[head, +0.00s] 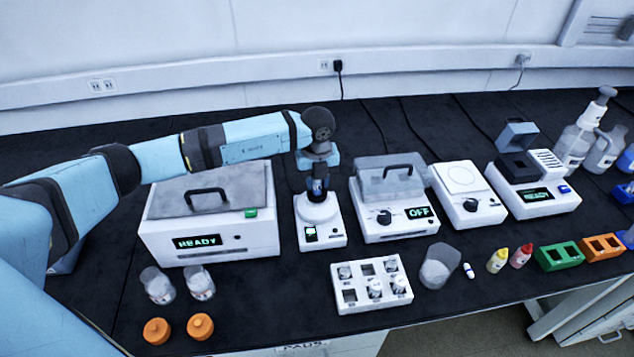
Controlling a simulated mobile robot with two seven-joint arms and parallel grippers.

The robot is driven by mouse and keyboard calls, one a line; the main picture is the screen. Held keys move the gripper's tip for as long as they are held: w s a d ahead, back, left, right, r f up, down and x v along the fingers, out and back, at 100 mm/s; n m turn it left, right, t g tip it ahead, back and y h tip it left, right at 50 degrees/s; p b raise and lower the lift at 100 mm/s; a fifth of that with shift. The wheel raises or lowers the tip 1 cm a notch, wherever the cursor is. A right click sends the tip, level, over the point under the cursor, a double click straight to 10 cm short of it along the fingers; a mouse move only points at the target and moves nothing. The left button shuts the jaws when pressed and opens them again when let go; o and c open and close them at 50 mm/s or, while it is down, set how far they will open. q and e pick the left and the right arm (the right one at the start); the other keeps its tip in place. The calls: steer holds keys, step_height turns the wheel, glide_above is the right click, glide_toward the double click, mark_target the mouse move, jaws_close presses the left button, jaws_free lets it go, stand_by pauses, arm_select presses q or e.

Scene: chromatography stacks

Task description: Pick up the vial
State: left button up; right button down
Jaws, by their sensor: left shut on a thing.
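My left gripper (317,188) points straight down over the small white device (321,232) with a round top and a small lit screen. It is shut on a vial, which the dark fingers almost wholly hide; I cannot tell whether the vial still touches the device's top. A white vial rack (348,303) stands in front, with several capped vials (376,287) in its slots and some slots empty. My right gripper is not in view.
A lidded box reading READY (213,246) stands left of the gripper, and a clear-lidded machine reading OFF (400,229) stands right. Two clear jars (158,286), (200,284) and two orange caps (157,330), (200,326) lie front left. A clear beaker (438,267) stands right of the rack.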

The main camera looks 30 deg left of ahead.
arm_select(q)
step_height(320, 180, up, 26)
steer(key=p, duration=0.3)
stand_by(0.9)
